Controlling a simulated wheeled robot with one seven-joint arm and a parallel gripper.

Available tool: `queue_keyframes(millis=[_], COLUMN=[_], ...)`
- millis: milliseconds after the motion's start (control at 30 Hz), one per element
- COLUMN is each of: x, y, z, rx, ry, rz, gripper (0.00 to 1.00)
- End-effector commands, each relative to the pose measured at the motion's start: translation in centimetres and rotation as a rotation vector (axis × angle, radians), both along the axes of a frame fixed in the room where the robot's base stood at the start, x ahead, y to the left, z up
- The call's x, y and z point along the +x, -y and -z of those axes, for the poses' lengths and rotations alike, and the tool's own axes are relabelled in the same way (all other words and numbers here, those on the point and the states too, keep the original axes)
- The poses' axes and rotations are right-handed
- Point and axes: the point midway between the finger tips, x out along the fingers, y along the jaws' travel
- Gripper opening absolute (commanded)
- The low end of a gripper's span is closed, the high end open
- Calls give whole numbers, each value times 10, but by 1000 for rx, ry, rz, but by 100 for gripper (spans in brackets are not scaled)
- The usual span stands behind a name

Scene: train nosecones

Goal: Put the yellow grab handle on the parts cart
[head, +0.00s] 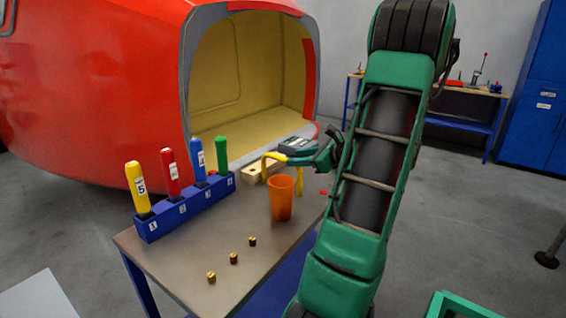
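The yellow grab handle (268,157) is at the far side of the metal-topped table (184,281), its bent end showing left of my gripper. My gripper (302,160) reaches in from the right, and its fingers overlap the handle's middle. The finger gap is too small and hidden to tell whether it is shut on the handle. I cannot tell whether the handle touches the wooden block below it. The table has blue legs and a blue lower shelf; I cannot tell whether it is the parts cart. A green frame (462,304) is cut off at lower right.
An orange cup (283,198) stands close in front of the handle. A blue rack (186,208) holds several coloured tools at left. Small brass pieces (234,258) lie near the front. A wooden block (250,174) sits behind. The red nosecone (90,85) stands beyond the table.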

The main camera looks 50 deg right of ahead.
Motion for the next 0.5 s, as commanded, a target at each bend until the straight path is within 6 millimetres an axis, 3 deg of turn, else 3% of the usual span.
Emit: queue_keyframes(millis=[200,500], x=[-31,-43], y=[-1,-2], z=[-12,-17], rx=[0,0], ry=[-1,0], rz=[1,-1], gripper=[34,34])
